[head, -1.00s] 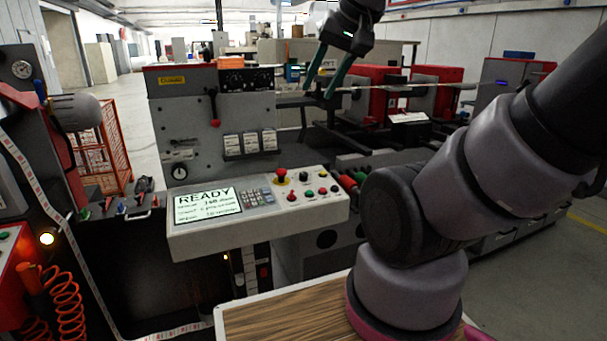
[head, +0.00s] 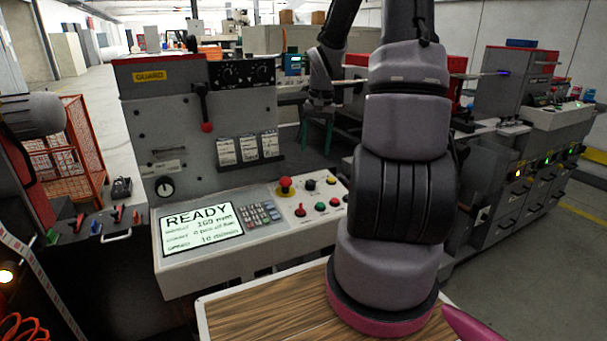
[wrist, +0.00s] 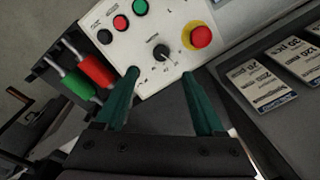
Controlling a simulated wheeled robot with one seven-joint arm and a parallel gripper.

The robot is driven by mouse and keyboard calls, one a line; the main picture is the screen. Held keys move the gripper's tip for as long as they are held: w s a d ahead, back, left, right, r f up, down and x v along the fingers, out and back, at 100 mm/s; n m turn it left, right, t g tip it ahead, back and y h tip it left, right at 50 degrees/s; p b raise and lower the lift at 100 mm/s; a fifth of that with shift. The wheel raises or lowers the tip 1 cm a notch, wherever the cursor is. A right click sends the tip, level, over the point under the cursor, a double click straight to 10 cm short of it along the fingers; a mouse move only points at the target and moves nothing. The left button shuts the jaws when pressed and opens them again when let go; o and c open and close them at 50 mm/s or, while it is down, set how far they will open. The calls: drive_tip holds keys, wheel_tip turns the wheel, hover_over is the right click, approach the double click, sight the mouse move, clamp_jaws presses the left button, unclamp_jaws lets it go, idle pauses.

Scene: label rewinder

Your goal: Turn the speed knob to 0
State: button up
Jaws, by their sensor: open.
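A black knob with a printed scale around it (wrist: 161,52) is on the white control panel in the wrist view, beside a red mushroom button with a yellow ring (wrist: 201,36). Its lettering is too small to read, so I cannot confirm that it is the speed knob, and its setting is unclear. My gripper (wrist: 160,75) is open and empty, its green fingers apart, with the knob framed between and beyond the tips.
The panel's display (head: 203,229) reads READY. Red and green rollers (wrist: 96,69) lie beside the panel. A wooden table (head: 270,310) is in front.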

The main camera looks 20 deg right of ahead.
sight(311, 182)
drive_tip(key=f, duration=0.4)
drive_tip(key=w+f, duration=0.1)
drive_tip(key=f, duration=0.7)
drive_tip(key=shift+w+a, duration=0.25)
drive_tip(key=shift+w, duration=0.05)
clamp_jaws()
